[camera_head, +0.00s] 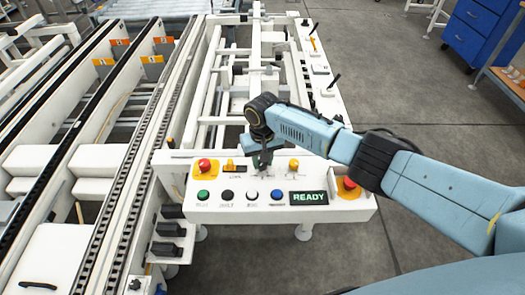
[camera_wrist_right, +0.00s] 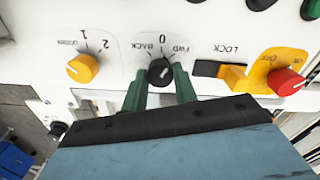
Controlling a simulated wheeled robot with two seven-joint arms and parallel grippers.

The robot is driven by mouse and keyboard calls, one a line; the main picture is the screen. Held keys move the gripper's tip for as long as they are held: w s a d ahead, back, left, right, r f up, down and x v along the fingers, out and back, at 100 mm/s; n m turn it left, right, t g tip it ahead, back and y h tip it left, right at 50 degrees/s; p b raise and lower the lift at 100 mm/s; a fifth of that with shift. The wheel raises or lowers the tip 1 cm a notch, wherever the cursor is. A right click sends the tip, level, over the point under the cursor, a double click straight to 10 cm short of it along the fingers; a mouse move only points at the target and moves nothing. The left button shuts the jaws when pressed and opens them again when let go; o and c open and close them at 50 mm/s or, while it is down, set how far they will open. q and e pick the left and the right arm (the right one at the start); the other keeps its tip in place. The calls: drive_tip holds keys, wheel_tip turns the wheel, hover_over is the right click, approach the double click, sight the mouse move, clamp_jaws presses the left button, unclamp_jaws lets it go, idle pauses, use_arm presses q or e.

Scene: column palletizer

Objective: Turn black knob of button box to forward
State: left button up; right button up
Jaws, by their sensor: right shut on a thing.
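The black knob (camera_wrist_right: 160,72) is on the white button box (camera_head: 345,212), between the labels BACK and FWD with 0 between them. The labels appear upside down in the right wrist view. My right gripper (camera_wrist_right: 160,88) has its two green fingers on either side of the knob and is shut on it. A small pale mark shows on the knob face, but I cannot tell exactly where it points. In the head view my right gripper (camera_head: 263,160) comes down over the back of the panel and hides the knob. My left gripper is not in view.
Several push buttons and a green READY display (camera_head: 310,198) line the front. A red emergency button (camera_head: 349,183) sits at right. Conveyor rails (camera_head: 125,190) run at left.

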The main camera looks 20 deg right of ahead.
drive_tip(key=shift+a+r+m+p, duration=0.1)
drive_tip(key=shift+r+m+p, duration=0.1)
drive_tip(key=shift+m+p, duration=0.2)
drive_tip(key=shift+m, duration=0.4)
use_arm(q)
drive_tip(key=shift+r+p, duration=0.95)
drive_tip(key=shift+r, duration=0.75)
use_arm(e)
drive_tip(key=shift+f+m, duration=0.15)
drive_tip(key=shift+m, duration=0.75)
drive_tip(key=o, duration=1)
drive_tip(key=shift+c, duration=0.2)
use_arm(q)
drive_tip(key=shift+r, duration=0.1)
